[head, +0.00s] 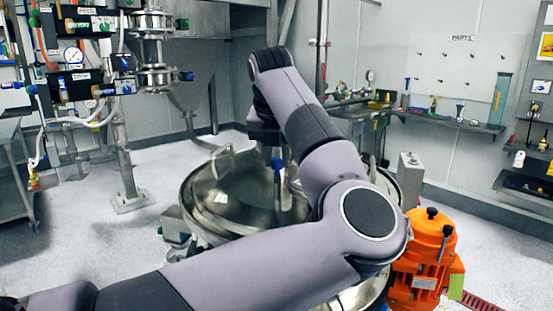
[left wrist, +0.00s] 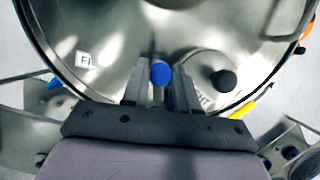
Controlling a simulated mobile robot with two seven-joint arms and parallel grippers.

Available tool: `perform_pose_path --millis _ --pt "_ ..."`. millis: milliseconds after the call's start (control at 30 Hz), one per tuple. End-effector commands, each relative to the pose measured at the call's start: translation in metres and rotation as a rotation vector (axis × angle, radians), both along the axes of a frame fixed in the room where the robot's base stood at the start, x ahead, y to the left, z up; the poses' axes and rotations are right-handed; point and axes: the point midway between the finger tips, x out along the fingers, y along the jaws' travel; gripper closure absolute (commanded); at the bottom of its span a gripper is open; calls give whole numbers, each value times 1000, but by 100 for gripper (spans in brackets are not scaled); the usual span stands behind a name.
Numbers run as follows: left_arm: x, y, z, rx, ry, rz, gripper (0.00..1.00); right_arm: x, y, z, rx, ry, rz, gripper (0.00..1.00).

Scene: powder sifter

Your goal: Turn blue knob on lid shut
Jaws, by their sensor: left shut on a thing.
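The blue knob (left wrist: 161,74) stands between the two fingers of my left gripper (left wrist: 160,88) in the left wrist view, and the gripper is shut on it. In the head view a blue part (head: 277,164) shows just below my left gripper (head: 275,150), over the lid. The round, shiny metal lid (head: 225,200) lies on the sifter; it fills much of the left wrist view too. The knob's base is hidden by the fingers. My right gripper is in neither view.
A black knob (left wrist: 224,80) stands on the lid right of the gripper. A label (left wrist: 87,60) lies to the left. An orange motor (head: 425,255) stands at the sifter's right. A wall shelf (head: 440,118) runs behind.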

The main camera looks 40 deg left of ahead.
Motion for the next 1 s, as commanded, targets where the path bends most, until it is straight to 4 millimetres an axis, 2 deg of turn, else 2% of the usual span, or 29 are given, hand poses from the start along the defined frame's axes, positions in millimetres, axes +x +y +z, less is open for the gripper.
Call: perform_pose_path --millis 200,1000 --pt "1 -1 1 4 0 205 100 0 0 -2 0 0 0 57" --pt "5 -2 2 4 -1 953 100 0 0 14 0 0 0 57"
